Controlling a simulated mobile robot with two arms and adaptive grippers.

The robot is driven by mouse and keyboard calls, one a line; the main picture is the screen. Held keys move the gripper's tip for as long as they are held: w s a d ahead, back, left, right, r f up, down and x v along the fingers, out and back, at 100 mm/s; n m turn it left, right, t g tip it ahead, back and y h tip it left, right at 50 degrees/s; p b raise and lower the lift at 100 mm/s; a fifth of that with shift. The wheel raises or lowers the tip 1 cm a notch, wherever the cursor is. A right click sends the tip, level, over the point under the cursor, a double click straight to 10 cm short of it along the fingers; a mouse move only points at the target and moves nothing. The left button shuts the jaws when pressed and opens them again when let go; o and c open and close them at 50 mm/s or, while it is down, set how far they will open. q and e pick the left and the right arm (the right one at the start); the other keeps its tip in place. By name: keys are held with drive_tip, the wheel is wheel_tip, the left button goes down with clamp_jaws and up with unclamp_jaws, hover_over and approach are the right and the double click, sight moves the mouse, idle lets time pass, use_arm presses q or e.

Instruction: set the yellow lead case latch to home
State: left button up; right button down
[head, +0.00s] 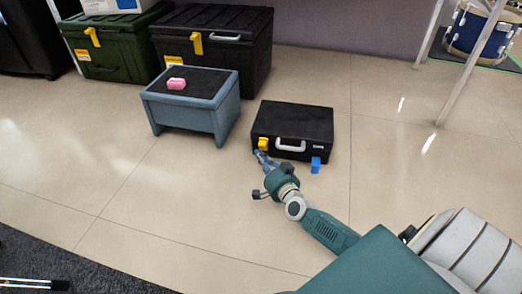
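The black case (300,120) lies flat on the floor, with a white handle (290,146) on its front side. Its yellow latch (262,143) is at the left of that side, tilted a little and standing near the upper edge. A blue latch (316,164) hangs at the right of that side. My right gripper (261,155) is just below and in front of the yellow latch, touching it or very close. Its fingers are small and partly hidden, so I cannot tell whether they are open or shut. My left gripper is not in view.
A blue-grey stool (187,115) with a pink block (176,84) on it stands left of the case. Black (240,62) and green (110,65) trunks stand behind. A blue drum (470,32) is at the back right. Floor in front is clear.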

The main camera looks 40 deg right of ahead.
idle(0.3)
drive_tip(key=shift+s+a+f, duration=0.3)
drive_tip(key=shift+s+a, duration=0.25)
drive_tip(key=shift+s, duration=0.05)
drive_tip(key=shift+s+a+f, duration=0.1)
drive_tip(key=shift+s+a+f+p, duration=0.2)
drive_tip(key=shift+s+a+f, duration=0.25)
drive_tip(key=shift+s+a, duration=0.35)
drive_tip(key=shift+s+a+f+p, duration=0.2)
drive_tip(key=shift+s+a+f, duration=0.25)
drive_tip(key=shift+s+a, duration=0.3)
drive_tip(key=shift+w+r, duration=0.1)
